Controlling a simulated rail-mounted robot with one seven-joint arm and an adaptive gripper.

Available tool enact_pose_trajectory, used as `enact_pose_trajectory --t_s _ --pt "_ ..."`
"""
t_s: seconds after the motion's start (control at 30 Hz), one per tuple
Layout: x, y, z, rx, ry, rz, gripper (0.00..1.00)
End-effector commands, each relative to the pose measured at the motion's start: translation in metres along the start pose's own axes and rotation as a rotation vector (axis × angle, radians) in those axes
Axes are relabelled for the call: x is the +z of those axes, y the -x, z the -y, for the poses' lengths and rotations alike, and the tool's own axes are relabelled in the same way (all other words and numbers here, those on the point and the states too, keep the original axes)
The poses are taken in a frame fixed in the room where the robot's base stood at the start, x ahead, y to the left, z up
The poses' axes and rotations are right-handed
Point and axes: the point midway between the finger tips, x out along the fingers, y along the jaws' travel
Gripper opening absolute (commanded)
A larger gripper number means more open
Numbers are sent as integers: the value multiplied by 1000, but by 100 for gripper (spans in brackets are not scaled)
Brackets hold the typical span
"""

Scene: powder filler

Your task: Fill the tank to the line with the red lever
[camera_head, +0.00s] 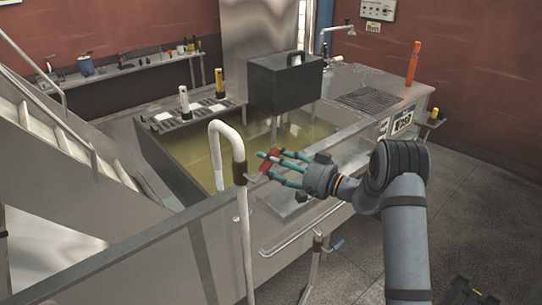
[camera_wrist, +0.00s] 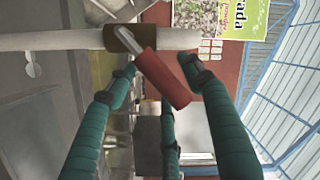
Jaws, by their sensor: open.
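The tank (camera_head: 163,161) stands in the middle, holding murky yellow-green liquid (camera_head: 262,133). A white pipe (camera_head: 243,225) rises at its near side and bends over toward the liquid. The red lever (camera_head: 268,162) sticks out from a brown collar (camera_head: 239,173) on this pipe. In the wrist view the red lever (camera_wrist: 163,79) slants down from the collar (camera_wrist: 123,39) on the white pipe (camera_wrist: 50,41). My gripper (camera_head: 279,164) is open, with its teal fingers spread around the lever; in the wrist view the lever lies between the fingertips (camera_wrist: 158,72). Contact is unclear. The fill line cannot be made out.
A second, shorter pipe with a blue lever (camera_head: 338,245) stands at the front. A dark box (camera_head: 284,82) sits at the tank's back edge. A sink counter (camera_head: 375,80) lies behind right.

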Motion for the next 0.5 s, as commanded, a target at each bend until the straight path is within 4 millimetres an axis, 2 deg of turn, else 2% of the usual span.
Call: enact_pose_trajectory --t_s 0.3,0.5 --pt "1 -3 0 0 -1 0 51" --pt "0 -3 0 0 -1 0 39"
